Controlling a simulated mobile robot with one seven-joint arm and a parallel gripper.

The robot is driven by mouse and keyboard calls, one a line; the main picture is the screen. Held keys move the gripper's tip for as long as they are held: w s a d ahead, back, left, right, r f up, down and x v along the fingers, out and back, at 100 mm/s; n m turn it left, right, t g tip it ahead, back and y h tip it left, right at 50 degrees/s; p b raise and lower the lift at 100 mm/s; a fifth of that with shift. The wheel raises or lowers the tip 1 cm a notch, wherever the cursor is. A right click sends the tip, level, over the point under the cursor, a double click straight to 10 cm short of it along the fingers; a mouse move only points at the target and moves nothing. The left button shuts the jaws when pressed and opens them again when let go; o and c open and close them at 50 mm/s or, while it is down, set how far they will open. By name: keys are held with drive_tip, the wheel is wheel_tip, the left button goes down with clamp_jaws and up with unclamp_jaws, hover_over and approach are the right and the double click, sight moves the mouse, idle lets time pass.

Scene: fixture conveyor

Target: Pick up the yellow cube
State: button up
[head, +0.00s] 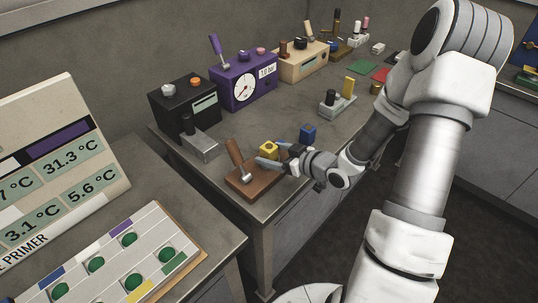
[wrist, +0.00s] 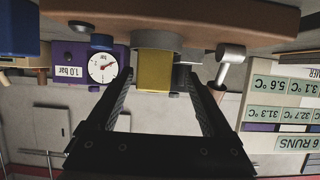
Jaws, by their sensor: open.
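The yellow cube (head: 268,148) is at the back of a brown wooden block (head: 250,184) near the bench's front corner. In the wrist view, which is upside down, the yellow cube (wrist: 154,72) shows between the two fingers, in front of a grey round part (wrist: 157,41). My gripper (head: 271,154) is open, with its fingers to either side of the cube in the picture. It also shows in the wrist view (wrist: 161,78) with a gap between the fingers. I cannot tell whether either finger touches the cube.
A lever (head: 236,155) with a brown handle rises from the wooden block, close to the fingers. A blue cube (head: 308,134) stands just behind my gripper. A black box (head: 184,105) and a purple gauge box (head: 243,88) stand along the wall. The bench middle is fairly clear.

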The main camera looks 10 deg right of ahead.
sight(262, 146)
drive_tip(key=shift+w+d+x, duration=0.1)
drive_tip(key=shift+d+x, duration=0.05)
drive_tip(key=shift+x, duration=1.2)
drive_tip(key=shift+w+d+x, duration=0.1)
drive_tip(key=shift+w+x, duration=0.05)
drive_tip(key=shift+x, duration=1.2)
drive_tip(key=shift+r, duration=0.1)
clamp_jaws()
drive_tip(key=shift+r, duration=0.1)
drive_tip(key=shift+r, duration=0.4)
drive_tip(key=r, duration=0.3)
drive_tip(key=shift+d+r+p, duration=0.2)
drive_tip(key=shift+r+p, duration=0.15)
drive_tip(key=d+r+p, duration=0.2)
drive_tip(key=d+r, duration=0.4)
drive_tip(key=d, duration=0.5)
drive_tip(key=shift+w+d, duration=0.15)
drive_tip(key=shift+w, duration=0.05)
